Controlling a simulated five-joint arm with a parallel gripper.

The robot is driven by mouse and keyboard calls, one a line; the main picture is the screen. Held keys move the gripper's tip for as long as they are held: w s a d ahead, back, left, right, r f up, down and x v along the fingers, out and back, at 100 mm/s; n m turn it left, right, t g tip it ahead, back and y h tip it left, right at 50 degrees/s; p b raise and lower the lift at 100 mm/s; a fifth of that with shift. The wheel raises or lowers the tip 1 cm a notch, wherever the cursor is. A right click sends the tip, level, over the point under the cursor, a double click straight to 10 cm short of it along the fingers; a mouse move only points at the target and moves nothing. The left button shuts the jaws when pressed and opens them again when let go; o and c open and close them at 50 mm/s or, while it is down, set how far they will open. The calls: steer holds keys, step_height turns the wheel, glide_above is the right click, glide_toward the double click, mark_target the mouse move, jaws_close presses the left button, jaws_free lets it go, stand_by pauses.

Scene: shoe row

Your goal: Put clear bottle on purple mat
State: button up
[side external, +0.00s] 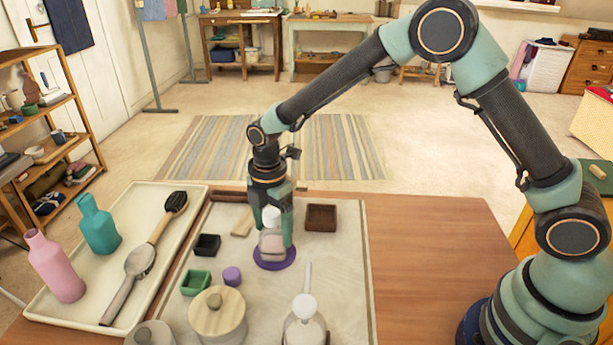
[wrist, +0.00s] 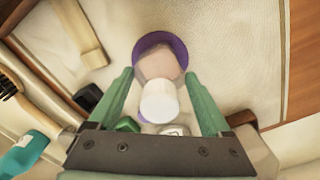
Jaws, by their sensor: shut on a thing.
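The clear bottle (side external: 271,243), with a white cap and a pinkish look through its body, stands upright between the fingers of my gripper (side external: 272,236). The purple mat (side external: 274,267) is a round disc directly under the bottle. In the wrist view, the bottle's white cap (wrist: 159,101) is between the two green fingers, and the purple mat (wrist: 158,37) shows as a rim beyond the bottle. My gripper (wrist: 159,76) is shut on the bottle. I cannot tell whether the bottle's base touches the mat.
A small purple block (side external: 232,275), a green box (side external: 196,282) and a black box (side external: 207,245) lie to the left. A brown box (side external: 321,217) is behind right. A round wooden-lidded jar (side external: 217,318) and a pump bottle (side external: 304,328) stand in front. The tray (side external: 190,225) holds brushes and bottles.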

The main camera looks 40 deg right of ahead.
steer(key=shift+f, duration=0.15)
steer(key=o, duration=1.2)
steer(key=shift+o, duration=0.2)
step_height(320, 180, up, 12)
steer(key=shift+r, duration=0.15)
steer(key=s+d+r+m+t, duration=0.2)
steer(key=s+d+r+m, duration=0.2)
steer(key=s+d+m, duration=0.4)
steer(key=s+d+r+m+t, duration=0.3)
steer(key=s+d+m, duration=0.4)
steer(key=m, duration=0.5)
steer(key=shift+s+d+r+t, duration=0.3)
steer(key=shift+s+d+r, duration=0.1)
steer(key=shift+r, duration=0.1)
